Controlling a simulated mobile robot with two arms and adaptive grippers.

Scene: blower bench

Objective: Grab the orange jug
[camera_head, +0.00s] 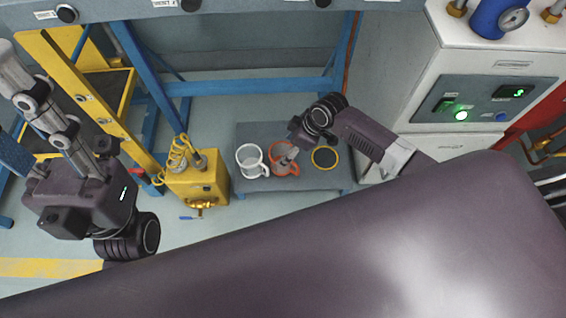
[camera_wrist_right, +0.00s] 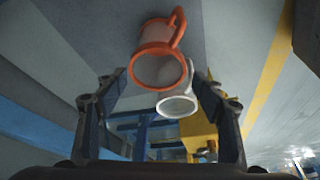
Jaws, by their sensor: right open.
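The orange jug (camera_head: 279,169) stands on a low grey table (camera_head: 265,187), between a white jug (camera_head: 243,168) and a dark disc with a yellow rim (camera_head: 324,158). In the head view my right gripper (camera_head: 289,156) is over the orange jug and hides part of it. In the right wrist view the gripper (camera_wrist_right: 163,85) is open, with its two fingers apart and nothing held. The orange jug (camera_wrist_right: 157,48) shows just past the fingertips, its handle to the upper right. The white jug (camera_wrist_right: 176,104) shows behind, partly between the fingers.
A yellow box with a coiled hose (camera_head: 197,186) stands left of the table. A blue frame (camera_head: 150,70) rises behind. A white cabinet with a control panel (camera_head: 480,105) is on the right. Grey floor lies in front of the table.

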